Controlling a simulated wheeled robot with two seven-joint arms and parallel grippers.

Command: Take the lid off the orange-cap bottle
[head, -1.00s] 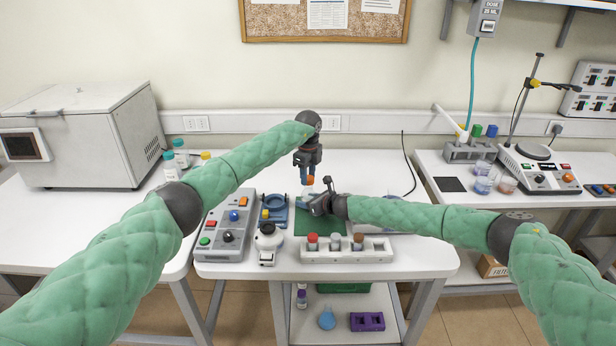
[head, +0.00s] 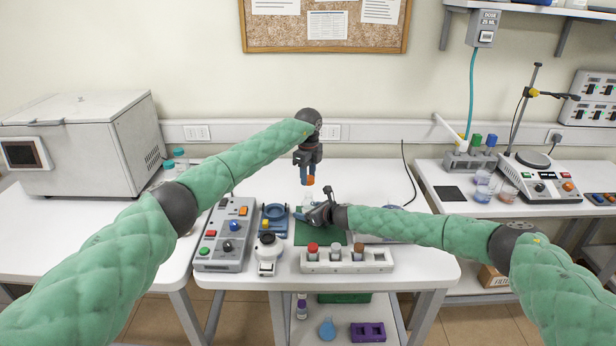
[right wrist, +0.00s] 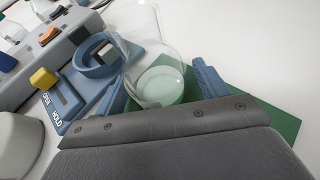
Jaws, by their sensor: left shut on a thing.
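My left gripper (head: 307,178) points down and is shut on the orange cap (head: 310,181). It holds the cap above the clear bottle (head: 309,198), with a small gap between them. My right gripper (head: 309,213) comes in from the right, low over the green mat (head: 303,238). In the right wrist view, the clear bottle (right wrist: 155,55) has no cap on it and sits between the blue fingers, which look shut on it. One blue finger (right wrist: 207,82) shows clearly at its right side. The bottle's lower part is partly hidden by the gripper.
A blue ring holder (head: 275,220) stands left of the mat, beside a grey button panel (head: 226,235) and a white device (head: 267,255). A white rack (head: 340,266) with several capped vials stands in front. The table behind the grippers is mostly clear.

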